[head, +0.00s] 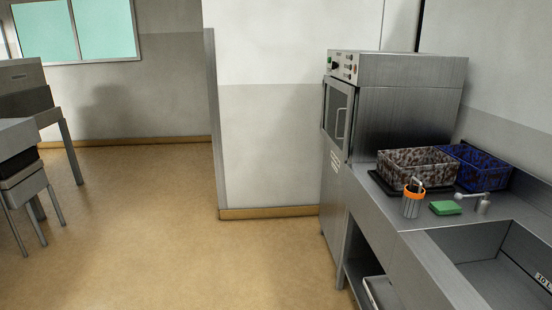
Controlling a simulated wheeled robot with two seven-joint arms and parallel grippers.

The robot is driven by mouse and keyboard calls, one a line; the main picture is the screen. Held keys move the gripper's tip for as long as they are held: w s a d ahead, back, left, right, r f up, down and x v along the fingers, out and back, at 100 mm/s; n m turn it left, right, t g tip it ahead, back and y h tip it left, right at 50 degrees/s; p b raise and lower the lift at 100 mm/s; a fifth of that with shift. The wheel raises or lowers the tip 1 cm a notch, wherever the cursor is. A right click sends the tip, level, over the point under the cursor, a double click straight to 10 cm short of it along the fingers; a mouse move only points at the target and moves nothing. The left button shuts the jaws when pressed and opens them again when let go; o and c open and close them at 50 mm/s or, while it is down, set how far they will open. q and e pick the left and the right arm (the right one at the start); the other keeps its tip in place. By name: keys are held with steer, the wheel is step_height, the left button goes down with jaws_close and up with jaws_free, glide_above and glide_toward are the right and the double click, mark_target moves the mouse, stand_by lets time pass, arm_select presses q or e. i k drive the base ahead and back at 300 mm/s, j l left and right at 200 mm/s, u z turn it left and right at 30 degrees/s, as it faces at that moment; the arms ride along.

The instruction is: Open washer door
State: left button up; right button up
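The washer (408,115) is a tall stainless steel machine at the right, against the wall. Its upper front faces left and carries a door (338,112) with a dark window and a light vertical handle (341,124). The door looks shut. A control panel (344,67) with a dark knob and several small buttons sits above the door. Neither of my grippers shows in the head view.
A steel counter with a sink (490,262) runs from the washer toward the lower right. On it are a brown mottled basket (418,168), a blue basket (482,163), an orange-rimmed cup (411,205) and a green sponge (445,208). The floor (150,235) left of the washer is clear.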

mark_target(347, 90)
steer(key=i+l+z, duration=0.2)
steer(key=i, duration=0.6)
steer(key=i+l+z, duration=0.25)
steer(key=i, duration=0.55)
steer(key=j, duration=0.1)
